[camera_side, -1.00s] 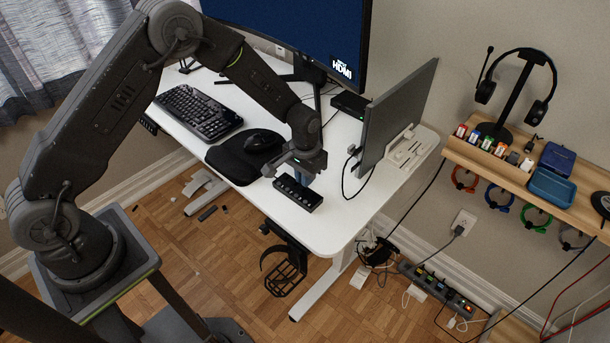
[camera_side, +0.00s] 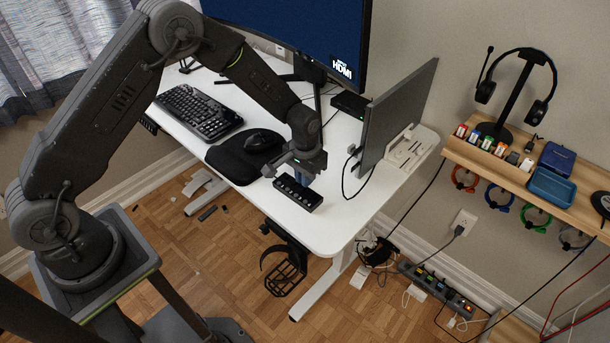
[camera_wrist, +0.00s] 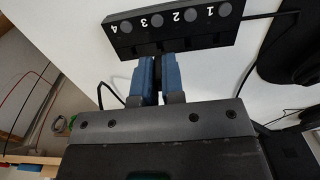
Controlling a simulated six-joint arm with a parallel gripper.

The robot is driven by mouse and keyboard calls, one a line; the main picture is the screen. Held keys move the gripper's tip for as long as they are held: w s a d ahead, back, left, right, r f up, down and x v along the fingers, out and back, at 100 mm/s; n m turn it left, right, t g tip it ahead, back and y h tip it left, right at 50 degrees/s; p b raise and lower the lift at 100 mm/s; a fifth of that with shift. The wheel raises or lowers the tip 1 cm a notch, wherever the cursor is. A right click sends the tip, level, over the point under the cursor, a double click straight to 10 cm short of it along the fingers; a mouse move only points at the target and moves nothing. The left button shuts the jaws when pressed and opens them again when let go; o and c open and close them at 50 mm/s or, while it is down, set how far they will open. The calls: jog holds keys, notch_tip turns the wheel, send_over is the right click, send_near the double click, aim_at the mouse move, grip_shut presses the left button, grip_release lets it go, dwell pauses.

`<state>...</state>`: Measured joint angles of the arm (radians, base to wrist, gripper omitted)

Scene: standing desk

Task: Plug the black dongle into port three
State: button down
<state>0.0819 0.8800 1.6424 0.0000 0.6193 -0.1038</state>
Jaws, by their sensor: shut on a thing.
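The black hub (camera_side: 298,193) lies near the front edge of the white desk. In the wrist view the hub (camera_wrist: 172,27) shows grey round buttons numbered 1 to 4 from right to left, with dark ports along its near side. My gripper (camera_wrist: 156,60) has blue fingers, shut on the black dongle (camera_wrist: 155,72), a dark strip between them. The fingertips are at the hub's near side, in line with number 3. The dongle's front end is hidden, so I cannot tell whether it is inside the port. In the side view my gripper (camera_side: 302,177) is right behind the hub.
A mouse (camera_side: 260,140) on a black pad (camera_side: 236,158) and a keyboard (camera_side: 199,112) lie left of the hub. A black cable (camera_wrist: 270,15) leaves the hub's right end.

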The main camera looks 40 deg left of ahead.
jog(key=shift+f, duration=1.1)
jog(key=c, duration=1.1)
grip_release()
jog(key=shift+c, duration=0.2)
jog(key=shift+r, duration=0.15)
notch_tip(320, 180, up, 14)
jog(key=shift+f, duration=0.2)
jog(key=s+a+r+t, duration=0.3)
jog(key=s+r+t, duration=0.1)
jog(key=s+r, duration=1.45)
jog(key=s+t, duration=0.1)
jog(key=s, duration=0.7)
jog(key=shift+a+r+t, duration=0.2)
jog(key=shift+a+t, duration=0.1)
jog(key=shift+a, duration=0.1)
